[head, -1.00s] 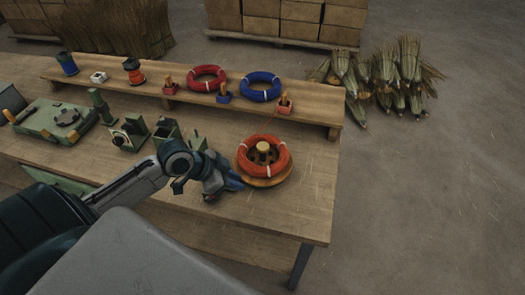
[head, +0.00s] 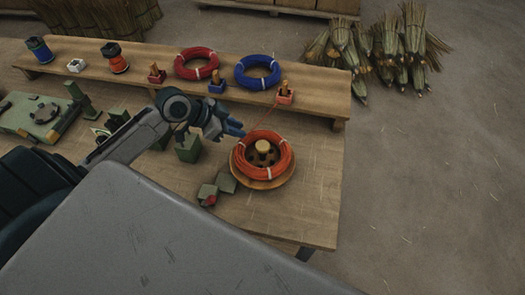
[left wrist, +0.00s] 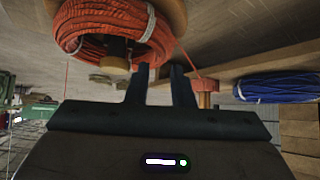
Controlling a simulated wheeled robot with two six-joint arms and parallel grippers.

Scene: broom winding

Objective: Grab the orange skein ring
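The orange skein ring (head: 286,159) lies around a round wooden stand with a central peg (head: 263,146) on the table; white ties cross it. It fills the upper left of the left wrist view (left wrist: 100,22). A thin orange thread (head: 262,117) runs from near the ring to a small red block with a peg on the shelf. My left gripper (head: 240,128) is above the table, just behind and left of the ring, apart from it. Its two fingers (left wrist: 162,78) show a narrow gap with nothing held between them. My right gripper is not in view.
A red skein (head: 197,77) and a blue skein (head: 257,85) lie on the raised shelf (head: 140,68) behind. Small green blocks (head: 207,193) stand left of the stand. The table front right is clear.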

